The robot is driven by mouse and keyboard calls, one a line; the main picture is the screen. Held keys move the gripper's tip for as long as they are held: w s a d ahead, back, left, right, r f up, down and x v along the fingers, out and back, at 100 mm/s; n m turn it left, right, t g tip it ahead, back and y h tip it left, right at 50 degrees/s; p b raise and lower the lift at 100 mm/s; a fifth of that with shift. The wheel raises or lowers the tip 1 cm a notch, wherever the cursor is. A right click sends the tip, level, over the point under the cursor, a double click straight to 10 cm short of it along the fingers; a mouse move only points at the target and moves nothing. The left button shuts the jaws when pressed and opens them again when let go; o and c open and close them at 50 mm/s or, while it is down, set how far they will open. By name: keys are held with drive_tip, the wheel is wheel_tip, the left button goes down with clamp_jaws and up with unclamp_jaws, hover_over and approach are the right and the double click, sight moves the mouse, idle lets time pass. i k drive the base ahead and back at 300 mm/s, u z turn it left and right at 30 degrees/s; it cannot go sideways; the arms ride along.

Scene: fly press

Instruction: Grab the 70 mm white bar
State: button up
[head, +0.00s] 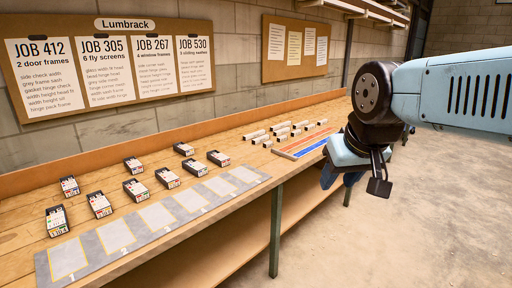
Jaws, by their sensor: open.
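Several short pale bars (280,131) lie in loose rows on the wooden bench, right of its middle. Their tops look whitish and their ends differ in colour. They are too small here to read a length, so I cannot tell which is the 70 mm white bar. My gripper (357,182) hangs at the right, in front of the bench's front edge, to the right of the bars and apart from them. It is open, with nothing seen between its fingers. The arm hides part of the bench's far end.
A flat rack with red and blue strips (303,146) lies near the bench edge, beside the bars. Several labelled dark boxes (135,189) and a numbered grey mat (122,237) cover the left. Job sheets hang on a board (112,62) behind. Floor at right is clear.

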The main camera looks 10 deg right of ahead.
sight(270, 143)
drive_tip(key=k, duration=0.6)
drive_tip(key=z, duration=0.3)
drive_tip(key=i, duration=1.65)
drive_tip(key=u, duration=0.3)
